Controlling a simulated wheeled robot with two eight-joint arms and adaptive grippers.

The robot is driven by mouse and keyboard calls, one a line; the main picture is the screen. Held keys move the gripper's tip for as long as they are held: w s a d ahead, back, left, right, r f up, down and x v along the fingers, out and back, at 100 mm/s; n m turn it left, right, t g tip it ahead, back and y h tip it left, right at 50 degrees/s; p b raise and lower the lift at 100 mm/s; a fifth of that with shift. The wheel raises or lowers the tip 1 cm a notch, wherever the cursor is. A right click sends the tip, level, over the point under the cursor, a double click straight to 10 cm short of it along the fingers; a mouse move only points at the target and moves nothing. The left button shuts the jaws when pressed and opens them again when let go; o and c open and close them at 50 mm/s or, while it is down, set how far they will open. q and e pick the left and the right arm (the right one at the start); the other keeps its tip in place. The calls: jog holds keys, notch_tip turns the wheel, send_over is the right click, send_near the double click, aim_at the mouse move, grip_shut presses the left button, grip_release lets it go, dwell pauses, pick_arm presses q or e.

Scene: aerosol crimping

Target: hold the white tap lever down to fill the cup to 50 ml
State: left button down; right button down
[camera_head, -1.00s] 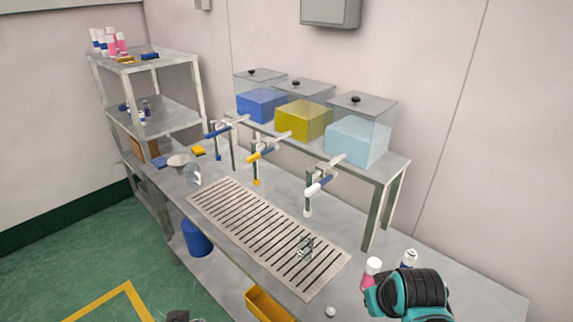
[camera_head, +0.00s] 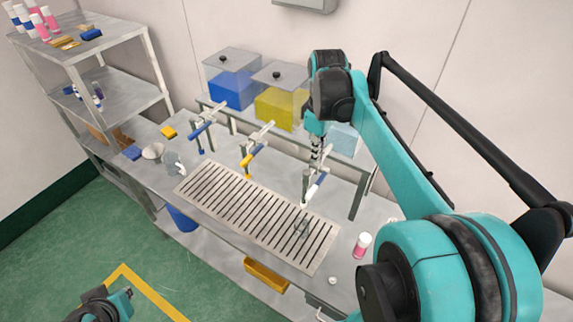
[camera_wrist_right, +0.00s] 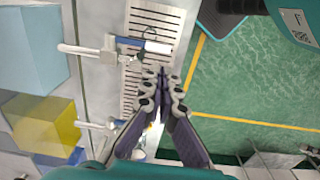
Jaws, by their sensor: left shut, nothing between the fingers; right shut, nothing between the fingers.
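The white tap lever (camera_head: 315,188) is at the rightmost tap, below my right gripper (camera_head: 317,155). It also shows in the right wrist view (camera_wrist_right: 157,48), just beyond the fingertips (camera_wrist_right: 164,74). The right gripper is shut and empty, pointing down; a small gap to the lever seems to show, but contact is hard to judge. My left gripper (camera_head: 118,302) is at the lower left edge, low, shut, and far from the taps.
Blue (camera_head: 231,88), yellow (camera_head: 275,105) and light-blue (camera_head: 344,138) tanks stand behind the taps. The blue-lever tap (camera_head: 199,132) and yellow-lever tap (camera_head: 249,158) are to the left. A pink-and-white can (camera_head: 362,245) stands right of the plate.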

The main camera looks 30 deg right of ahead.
pick_arm(q)
jog(key=shift+a+r, duration=0.2)
jog(key=shift+r, duration=0.2)
pick_arm(e)
jog(key=shift+w+r, duration=0.25)
jog(key=shift+r, duration=0.2)
pick_arm(q)
jog(key=shift+s, duration=0.15)
pick_arm(e)
jog(key=shift+s+d, duration=0.1)
pick_arm(q)
jog(key=shift+r+p, duration=0.4)
jog(key=shift+p, duration=0.05)
pick_arm(e)
send_near(312, 192)
notch_tip(312, 192, down, 7)
jog(key=shift+d+r, duration=0.1)
jog(key=shift+d, duration=0.05)
pick_arm(q)
jog(key=shift+f, duration=0.1)
